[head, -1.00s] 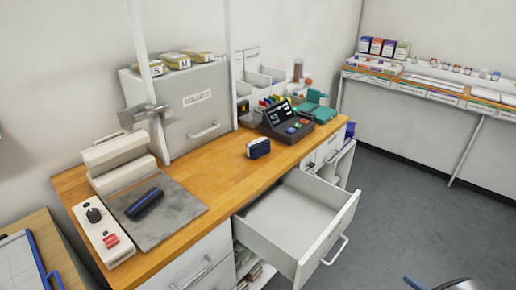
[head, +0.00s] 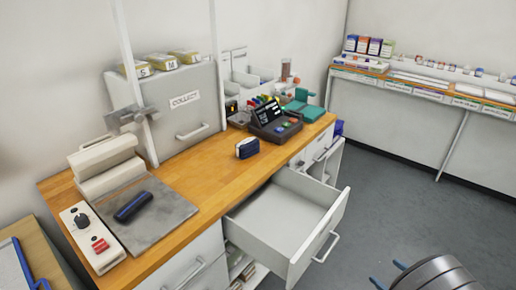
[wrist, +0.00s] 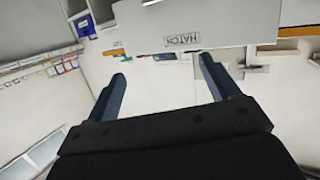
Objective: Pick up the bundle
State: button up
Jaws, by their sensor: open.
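A dark blue rolled bundle (head: 134,206) lies on a grey mat (head: 165,222) at the left of the wooden counter. A smaller dark blue and white block (head: 247,148) stands near the counter's middle; I cannot tell whether it is also a bundle. My gripper (head: 387,274) is at the bottom right of the head view, over the floor and far from both. In the wrist view, its two blue fingers (wrist: 163,67) are spread with nothing between them. Neither blue thing can be made out in the wrist view.
An open, empty drawer (head: 283,222) juts out between the counter and my gripper. A white press-like device (head: 105,165) and a control box (head: 92,238) flank the mat. A grey COLLECT cabinet (head: 190,115) and a dark terminal (head: 275,122) stand behind. The floor at right is clear.

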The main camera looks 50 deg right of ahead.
jog(key=w+d+r+m+g+h, duration=0.1)
jog(key=w+d+r+g+h, duration=0.2)
jog(key=d, duration=0.5)
jog(key=w+d+r+g+h, duration=0.1)
jog(key=w+d+r, duration=0.1)
jog(key=w+d, duration=0.4)
jog(key=w+d+r+m+g+h, duration=0.2)
jog(key=w+d+r+m+g, duration=0.15)
jog(key=w+d+r, duration=0.5)
jog(key=w+d+r+m+g+h, duration=0.2)
jog(key=w+d+r+m+g, duration=0.3)
jog(key=w, duration=0.6)
jog(key=w+a+r+m+y, duration=0.1)
jog(key=w+a+r+m, duration=0.15)
jog(key=w, duration=0.65)
jog(key=w+a+r+m+y, duration=0.1)
jog(key=w+a+r+y, duration=0.2)
jog(key=w, duration=0.6)
jog(key=w+a+r+y, duration=0.2)
jog(key=w+a+y, duration=0.2)
jog(key=w+a, duration=1.3)
send_near(247, 141)
jog(key=x, duration=0.3)
jog(key=shift+f+t, duration=0.25)
jog(key=shift+f, duration=0.25)
jog(key=shift+s+x, duration=0.1)
jog(key=shift+x, duration=1.25)
jog(key=shift+s+x, duration=0.15)
jog(key=shift+x, duration=1.2)
jog(key=shift+d, duration=0.2)
